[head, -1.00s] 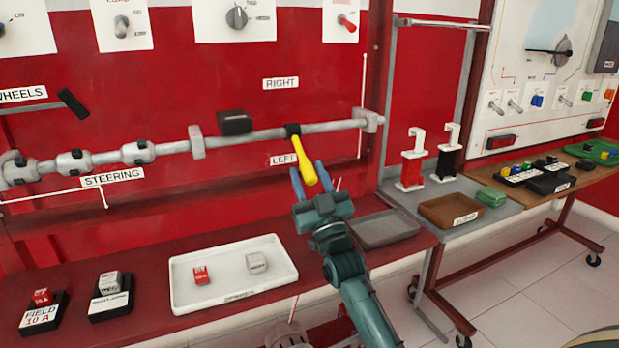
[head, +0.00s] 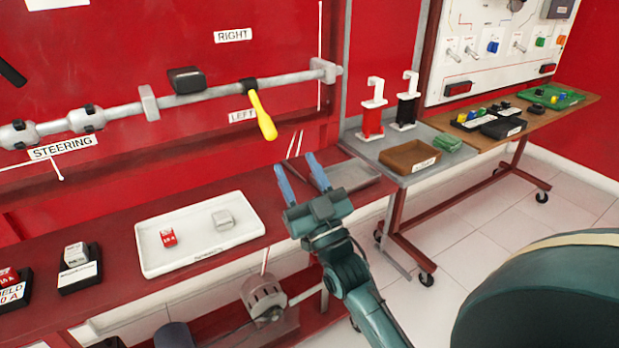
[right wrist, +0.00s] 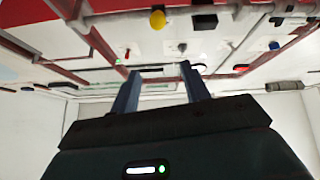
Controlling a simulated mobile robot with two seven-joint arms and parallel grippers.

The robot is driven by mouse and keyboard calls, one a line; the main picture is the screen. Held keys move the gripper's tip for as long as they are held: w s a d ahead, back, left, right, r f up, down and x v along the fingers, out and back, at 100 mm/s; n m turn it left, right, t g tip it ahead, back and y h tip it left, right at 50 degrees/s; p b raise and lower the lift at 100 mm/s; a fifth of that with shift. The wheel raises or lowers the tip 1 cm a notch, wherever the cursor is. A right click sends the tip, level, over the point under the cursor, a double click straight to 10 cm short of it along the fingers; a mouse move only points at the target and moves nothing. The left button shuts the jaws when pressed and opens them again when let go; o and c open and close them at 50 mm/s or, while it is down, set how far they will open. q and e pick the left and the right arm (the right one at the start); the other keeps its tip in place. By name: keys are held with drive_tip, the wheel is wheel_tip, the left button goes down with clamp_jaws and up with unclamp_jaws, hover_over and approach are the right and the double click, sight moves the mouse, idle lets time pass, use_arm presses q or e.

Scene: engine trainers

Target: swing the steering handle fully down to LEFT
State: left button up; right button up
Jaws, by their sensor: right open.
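The steering handle (head: 263,117) is a yellow grip on a black collar on the grey steering shaft (head: 205,96). It hangs downward, tilted slightly to the right, beside the LEFT label (head: 242,116) and below the RIGHT label (head: 233,35). My right gripper (head: 297,172) is open and empty, below and right of the handle and apart from it. In the right wrist view the yellow grip end (right wrist: 157,20) shows beyond and above the two open fingers (right wrist: 158,82). My left gripper is not in view.
A white tray (head: 160,265) with a red and a grey block lies on the red bench, left of my gripper. A grey side table (head: 372,148) holds red and black posts and a brown tray (head: 409,157).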

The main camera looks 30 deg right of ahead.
drive_tip(key=shift+s, duration=1.9)
